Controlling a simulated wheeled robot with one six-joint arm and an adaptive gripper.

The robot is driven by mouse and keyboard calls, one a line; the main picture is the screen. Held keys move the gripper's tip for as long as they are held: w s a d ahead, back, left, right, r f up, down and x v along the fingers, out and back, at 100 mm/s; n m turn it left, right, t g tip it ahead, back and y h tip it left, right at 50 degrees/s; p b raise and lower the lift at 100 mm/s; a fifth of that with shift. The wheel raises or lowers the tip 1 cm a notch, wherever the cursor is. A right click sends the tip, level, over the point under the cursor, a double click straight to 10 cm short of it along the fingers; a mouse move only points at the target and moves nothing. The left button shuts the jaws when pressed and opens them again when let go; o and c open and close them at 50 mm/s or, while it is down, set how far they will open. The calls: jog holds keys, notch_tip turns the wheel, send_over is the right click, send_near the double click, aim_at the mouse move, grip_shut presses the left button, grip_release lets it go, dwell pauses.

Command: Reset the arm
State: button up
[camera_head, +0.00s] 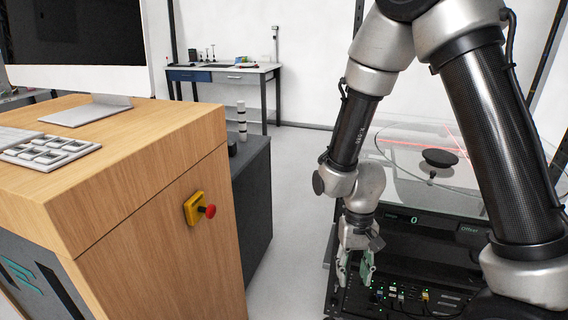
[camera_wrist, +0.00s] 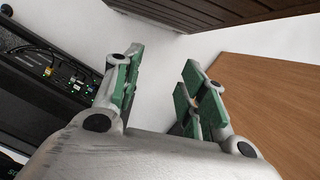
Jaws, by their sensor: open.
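My gripper (camera_head: 356,268) hangs at the end of my arm in the head view, pointing down in front of the black equipment unit. In the wrist view my gripper (camera_wrist: 158,92) has its two green-padded fingers spread apart. Pale floor shows between them, and nothing is held. My arm (camera_head: 352,128) is bent, with the upper part coming down from the top of the picture and the wrist low.
A turntable (camera_head: 398,182) with red laser lines and a black disc (camera_head: 439,158) stands behind my arm. A wooden desk (camera_head: 150,190) with a yellow-and-red emergency button (camera_head: 199,208) is at left. A workbench (camera_head: 222,75) stands far back. Floor (camera_head: 300,200) between is clear.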

jog(key=s+d+r+t, duration=0.2)
jog(key=d+r, duration=0.4)
jog(key=r, duration=0.4)
jog(key=s+d+r+t, duration=0.2)
jog(key=s+d+r, duration=0.1)
jog(key=d+r, duration=0.4)
jog(key=s+d+r+t, duration=0.2)
jog(key=d+r, duration=0.4)
jog(key=r, duration=0.7)
jog(key=shift+s+d+r+t, duration=0.2)
jog(key=shift+s+t, duration=0.2)
jog(key=shift+t, duration=0.2)
